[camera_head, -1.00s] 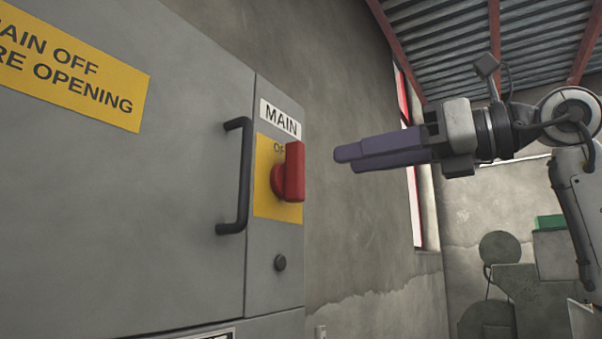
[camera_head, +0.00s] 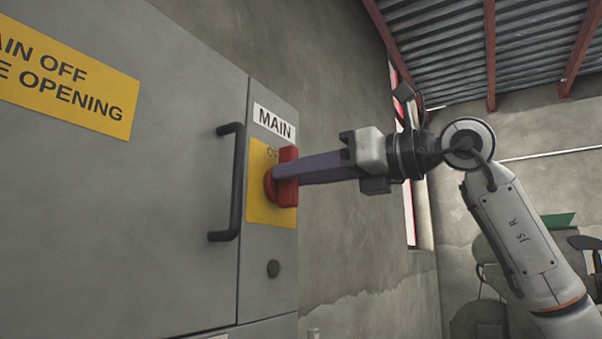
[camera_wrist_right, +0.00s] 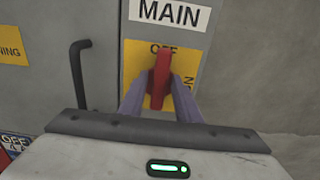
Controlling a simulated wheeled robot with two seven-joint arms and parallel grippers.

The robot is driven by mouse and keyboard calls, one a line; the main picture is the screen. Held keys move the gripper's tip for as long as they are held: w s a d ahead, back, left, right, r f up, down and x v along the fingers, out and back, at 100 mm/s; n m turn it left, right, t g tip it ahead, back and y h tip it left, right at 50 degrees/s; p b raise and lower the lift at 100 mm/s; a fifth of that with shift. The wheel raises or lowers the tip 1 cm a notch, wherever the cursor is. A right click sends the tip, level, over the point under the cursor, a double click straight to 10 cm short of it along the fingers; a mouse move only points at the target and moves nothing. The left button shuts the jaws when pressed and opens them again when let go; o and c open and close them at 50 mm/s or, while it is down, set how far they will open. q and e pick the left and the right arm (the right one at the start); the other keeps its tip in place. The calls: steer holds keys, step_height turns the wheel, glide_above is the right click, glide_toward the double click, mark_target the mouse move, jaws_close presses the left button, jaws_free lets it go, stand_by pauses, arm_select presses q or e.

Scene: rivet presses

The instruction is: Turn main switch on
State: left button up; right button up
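The main switch is a red rotary knob (camera_head: 286,160) on a yellow plate (camera_head: 262,209), under a white MAIN label (camera_head: 274,123) on the grey cabinet. Its handle stands upright, in line with the OFF mark at the top of the plate. My right gripper (camera_head: 296,169) reaches in from the right, its purple fingers at the knob. In the right wrist view, the red handle (camera_wrist_right: 161,76) lies between the two fingers of my right gripper (camera_wrist_right: 161,88), one on each side. Any firm contact cannot be made out. My left gripper is out of view.
A black door handle (camera_head: 232,182) stands out from the cabinet just left of the switch. A small dark round lock (camera_head: 273,268) sits below the switch. The wall right of the cabinet is bare, with free room before it.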

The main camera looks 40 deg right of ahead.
jaws_close()
steer(key=m, duration=0.6)
steer(key=f+m, duration=0.1)
steer(key=m, duration=0.4)
steer(key=d+m, duration=0.1)
steer(key=m, duration=0.5)
steer(key=shift+w+f+m, duration=0.15)
steer(key=shift+w+m, duration=0.1)
steer(key=shift+m, duration=0.05)
stand_by(0.5)
steer(key=shift+o, duration=1.3)
jaws_free()
steer(key=shift+d, duration=0.1)
